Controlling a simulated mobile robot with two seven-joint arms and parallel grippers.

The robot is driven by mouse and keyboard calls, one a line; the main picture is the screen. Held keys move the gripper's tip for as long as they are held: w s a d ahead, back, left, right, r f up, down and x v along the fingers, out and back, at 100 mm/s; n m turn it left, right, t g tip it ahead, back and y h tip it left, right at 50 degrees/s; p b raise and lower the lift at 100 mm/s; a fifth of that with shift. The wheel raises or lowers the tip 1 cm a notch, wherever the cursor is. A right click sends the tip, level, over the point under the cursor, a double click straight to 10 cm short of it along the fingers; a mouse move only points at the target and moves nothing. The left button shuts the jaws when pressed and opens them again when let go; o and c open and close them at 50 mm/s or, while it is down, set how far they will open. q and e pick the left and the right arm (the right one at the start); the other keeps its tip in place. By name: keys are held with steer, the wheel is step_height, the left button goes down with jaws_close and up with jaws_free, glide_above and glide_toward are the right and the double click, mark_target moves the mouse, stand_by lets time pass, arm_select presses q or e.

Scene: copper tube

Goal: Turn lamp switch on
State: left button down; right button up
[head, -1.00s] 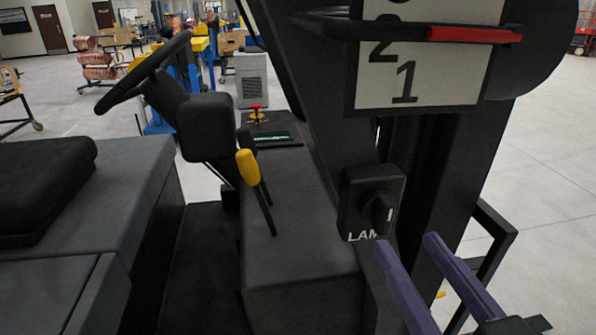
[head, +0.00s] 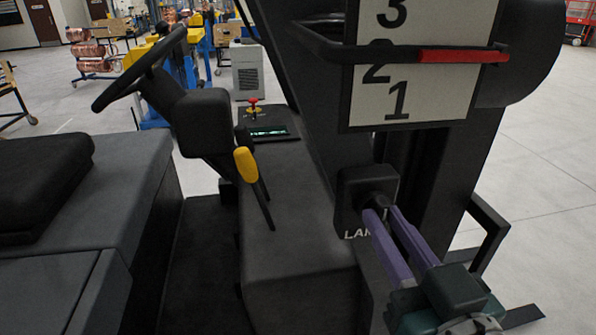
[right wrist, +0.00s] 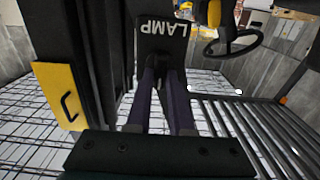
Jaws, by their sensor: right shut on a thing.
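The lamp switch (head: 362,190) is a black box with white "LAMP" lettering and a dark rotary knob, mounted on the dark post of the vehicle. It also shows at the top of the right wrist view (right wrist: 160,38), with the lettering upside down. My right gripper (head: 384,212) has its purple fingers at the knob and is shut on it. The fingers (right wrist: 162,75) hide most of the knob, so I cannot tell its exact angle. My left gripper is not in view.
A yellow-handled lever (head: 246,164), a steering wheel (head: 140,68) and a red button (head: 253,104) are left of the switch. A number board (head: 415,60) and a bar with a red section (head: 460,56) are above my right gripper.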

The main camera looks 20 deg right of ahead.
jaws_close()
steer(key=shift+m, duration=0.3)
steer(key=m, duration=0.4)
steer(key=shift+d+f, duration=0.1)
steer(key=m, duration=0.4)
steer(key=shift+m+b, duration=0.3)
steer(key=shift+b, duration=0.1)
steer(key=shift+f+m, duration=0.1)
steer(key=shift+m, duration=1.3)
